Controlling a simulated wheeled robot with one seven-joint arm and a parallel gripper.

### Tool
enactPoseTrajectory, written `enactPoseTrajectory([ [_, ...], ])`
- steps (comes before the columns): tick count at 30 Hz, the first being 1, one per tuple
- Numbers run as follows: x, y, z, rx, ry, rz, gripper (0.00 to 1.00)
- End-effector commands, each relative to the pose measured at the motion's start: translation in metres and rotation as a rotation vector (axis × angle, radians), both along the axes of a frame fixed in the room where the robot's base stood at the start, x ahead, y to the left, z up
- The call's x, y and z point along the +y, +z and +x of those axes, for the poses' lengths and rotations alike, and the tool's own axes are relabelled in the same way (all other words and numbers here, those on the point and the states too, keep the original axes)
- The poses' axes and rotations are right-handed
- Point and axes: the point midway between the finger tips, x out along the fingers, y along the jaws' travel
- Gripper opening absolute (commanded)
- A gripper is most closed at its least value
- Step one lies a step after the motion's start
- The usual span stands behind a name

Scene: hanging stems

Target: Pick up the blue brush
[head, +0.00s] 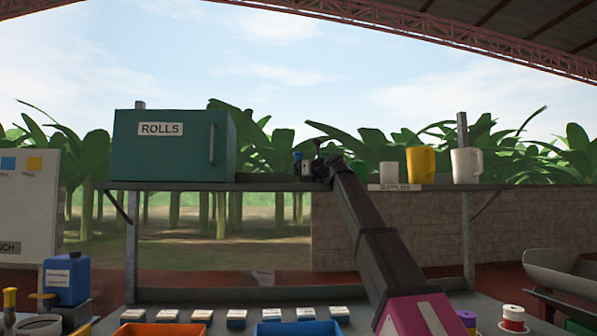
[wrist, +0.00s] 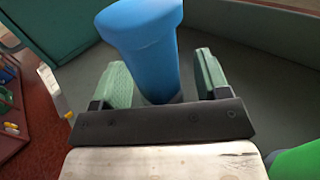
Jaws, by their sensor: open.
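In the wrist view, a blue thing (wrist: 145,40), likely the blue brush, stands between the two green fingers of my gripper (wrist: 163,76). Its wide blue top rises past the fingertips, and its lower end is hidden behind the dark gripper bar. The fingers are open on either side; I cannot tell whether either one touches it. In the head view, my gripper (head: 318,167) is at the shelf, right of the teal cabinet. A small blue patch (head: 298,157) shows there, mostly hidden by the gripper.
The grey shelf (head: 265,184) carries the teal ROLLS cabinet (head: 170,165) on the left. A white cup (head: 389,175), a yellow mug (head: 420,164) and a white mug (head: 466,165) stand on the right. A green thing (wrist: 297,162) shows at the wrist view's lower right.

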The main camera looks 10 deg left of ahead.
Motion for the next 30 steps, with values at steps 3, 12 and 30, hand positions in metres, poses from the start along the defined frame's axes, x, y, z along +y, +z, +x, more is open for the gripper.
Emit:
enactPoseTrajectory([
  [3, 0.007, 0.0, 0.005, 0.0, -0.001, 0.0, 0.69],
  [12, 0.007, 0.0, 0.005, 0.0, -0.001, 0.0, 0.33],
  [30, 0.007, 0.014, 0.006, -0.001, -0.001, -0.001, 0.14],
])
